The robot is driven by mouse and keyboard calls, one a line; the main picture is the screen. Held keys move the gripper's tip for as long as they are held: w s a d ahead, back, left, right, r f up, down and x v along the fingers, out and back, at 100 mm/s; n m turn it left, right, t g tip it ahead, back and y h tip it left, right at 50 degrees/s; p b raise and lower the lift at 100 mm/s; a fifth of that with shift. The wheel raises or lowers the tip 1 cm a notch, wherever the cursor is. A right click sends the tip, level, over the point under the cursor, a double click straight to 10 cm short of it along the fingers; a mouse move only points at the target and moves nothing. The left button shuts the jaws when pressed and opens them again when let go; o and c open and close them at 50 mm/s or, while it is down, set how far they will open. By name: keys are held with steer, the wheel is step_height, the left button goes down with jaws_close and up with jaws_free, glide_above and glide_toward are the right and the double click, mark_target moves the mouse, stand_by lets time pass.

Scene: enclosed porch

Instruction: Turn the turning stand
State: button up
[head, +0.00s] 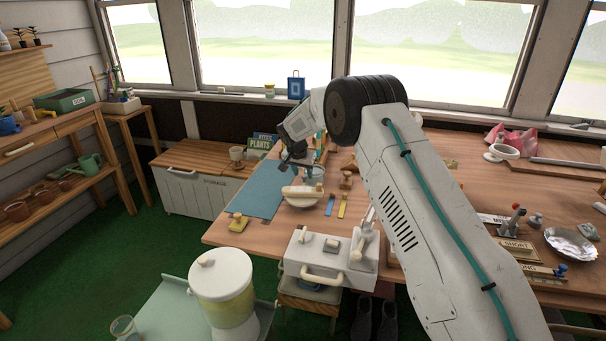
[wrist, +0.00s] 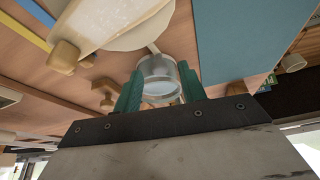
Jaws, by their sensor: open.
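A pale round piece, which looks like the turning stand (head: 303,202), stands on the wooden table with a long cream piece (head: 303,190) across its top. In the wrist view the stand (wrist: 140,38) is cut off at the top edge, with the long piece (wrist: 95,22) over it. My gripper (head: 292,168) is just behind the stand in the head view, low over the table. In the wrist view its teal fingers (wrist: 160,92) are apart, with a clear round cup (wrist: 158,75) showing between them. I cannot tell whether they touch the cup.
A blue mat (head: 258,198) lies left of the stand. Blue and yellow strips (head: 335,206) and a wooden knobbed piece (head: 346,181) lie to the right. A white box with a handle (head: 318,258) stands in front. A lidded cream container (head: 222,285) is at front left.

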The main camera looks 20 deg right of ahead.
steer(key=shift+w+d+f, duration=0.15)
steer(key=shift+f, duration=0.3)
jaws_close()
